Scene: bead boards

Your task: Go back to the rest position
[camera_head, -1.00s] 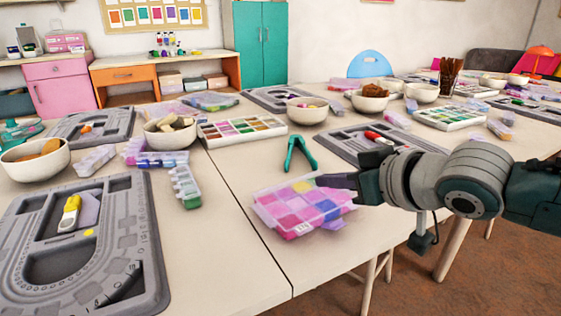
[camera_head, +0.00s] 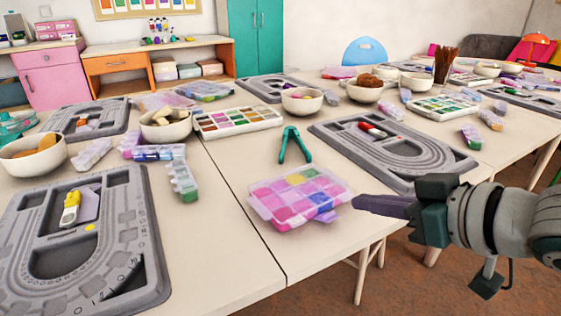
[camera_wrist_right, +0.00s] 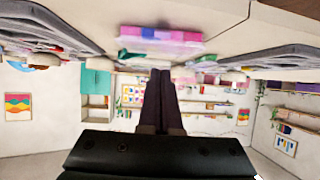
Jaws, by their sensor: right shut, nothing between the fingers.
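My right gripper (camera_head: 384,205) comes in from the right in the head view, with its dark fingers together and empty. Its tips are just right of the pink and purple bead box (camera_head: 297,199), apart from it in the picture, near the table's front edge. The wrist view shows the two closed fingers (camera_wrist_right: 160,95) pointing toward the room, with the bead box (camera_wrist_right: 161,40) beyond them; that view appears upside down. My left gripper is in neither view.
A grey bead board (camera_head: 329,132) lies behind the right gripper, and another grey bead board (camera_head: 147,228) lies at front left. Green pliers (camera_head: 294,141) and a paint palette (camera_head: 237,120) are behind the box. Open floor (camera_head: 400,285) shows right of the table.

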